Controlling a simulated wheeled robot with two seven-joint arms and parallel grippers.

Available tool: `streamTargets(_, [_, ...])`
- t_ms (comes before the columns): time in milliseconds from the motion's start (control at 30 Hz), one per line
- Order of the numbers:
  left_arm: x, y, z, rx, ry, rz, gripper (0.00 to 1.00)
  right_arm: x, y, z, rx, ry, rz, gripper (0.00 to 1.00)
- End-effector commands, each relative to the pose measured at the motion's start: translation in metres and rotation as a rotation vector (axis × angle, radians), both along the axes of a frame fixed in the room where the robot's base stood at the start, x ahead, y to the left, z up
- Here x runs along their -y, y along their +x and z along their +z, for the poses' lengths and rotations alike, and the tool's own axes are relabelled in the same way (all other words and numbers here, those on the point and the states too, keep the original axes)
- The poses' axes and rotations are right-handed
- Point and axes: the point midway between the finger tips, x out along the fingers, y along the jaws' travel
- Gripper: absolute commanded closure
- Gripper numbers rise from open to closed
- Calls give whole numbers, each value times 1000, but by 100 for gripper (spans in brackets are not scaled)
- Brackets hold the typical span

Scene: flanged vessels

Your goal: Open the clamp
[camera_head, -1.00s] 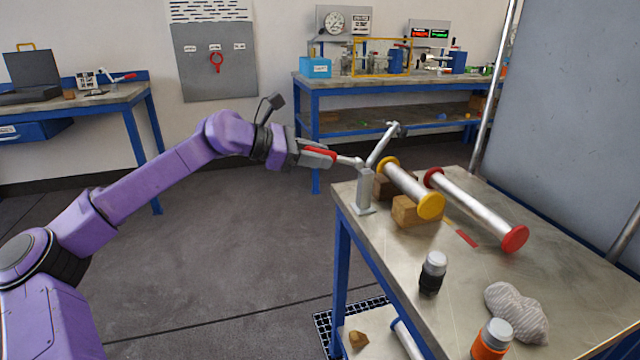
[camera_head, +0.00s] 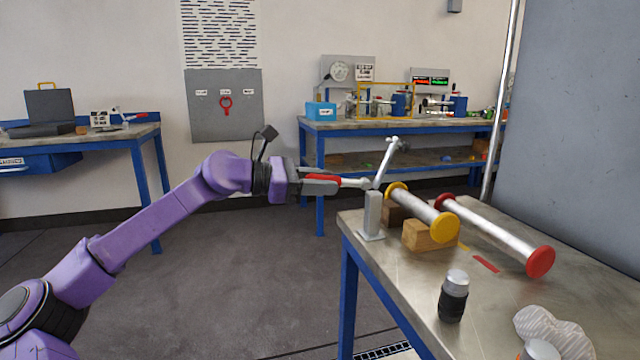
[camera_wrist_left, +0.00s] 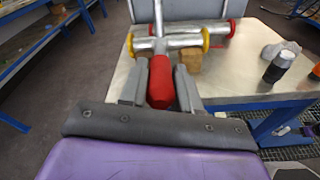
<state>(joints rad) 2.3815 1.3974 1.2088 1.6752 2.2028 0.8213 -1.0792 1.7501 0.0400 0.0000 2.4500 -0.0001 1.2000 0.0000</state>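The yellow-ended tube rests on wooden blocks (camera_head: 430,235). A red-ended tube (camera_head: 495,232) lies beside it. A dark bottle (camera_head: 453,296) and a pale striped lump (camera_head: 553,330) are nearer on the table (camera_head: 400,285). Open floor lies left of the table.

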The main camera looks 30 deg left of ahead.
Motion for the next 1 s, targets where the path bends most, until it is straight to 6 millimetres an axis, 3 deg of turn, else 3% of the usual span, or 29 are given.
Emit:
streamTargets(367, [-4, -3, 0, -1, 0, 2, 48, 0, 0, 0, 0, 0, 0, 57])
streamTargets(800, [-60, -69, 15, 1, -2, 1, 48, 0, 0, 3, 0, 0, 0, 57])
streamTargets(1000, [-68, -79, 16, -1, 1, -2, 48, 0, 0, 4, 0, 0, 0, 57])
